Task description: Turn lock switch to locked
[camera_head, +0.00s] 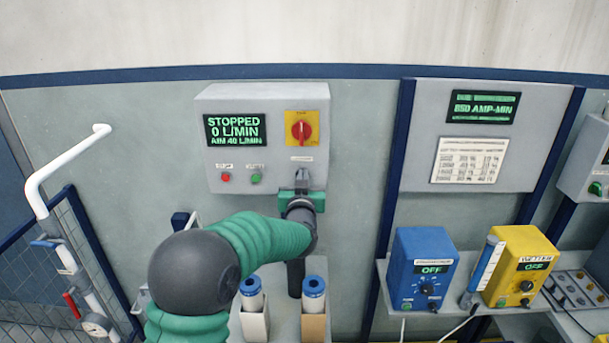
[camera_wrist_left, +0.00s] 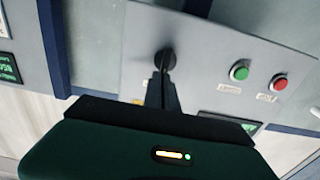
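A grey control box (camera_head: 216,178) on the wall carries a display (camera_head: 235,130) reading STOPPED, 0 L/MIN. The lock switch is a black round knob with a thin handle (camera_wrist_left: 166,57) on the box's face in the left wrist view. In the head view my gripper covers most of it, below a small label. My left gripper (camera_head: 302,178) is at the box's lower right. Its narrow fingers (camera_wrist_left: 161,82) are close together around the handle's end in the left wrist view. The handle points roughly along the fingers; its marked position is not readable. My right gripper is out of view.
A red rotary switch (camera_head: 301,131) on a yellow plate is above the gripper. A red button (camera_head: 225,177) and a green button (camera_head: 256,179) are to its left. Blue-capped cylinders (camera_head: 314,287) stand below. Blue (camera_head: 423,262) and yellow (camera_head: 521,264) units sit at the right.

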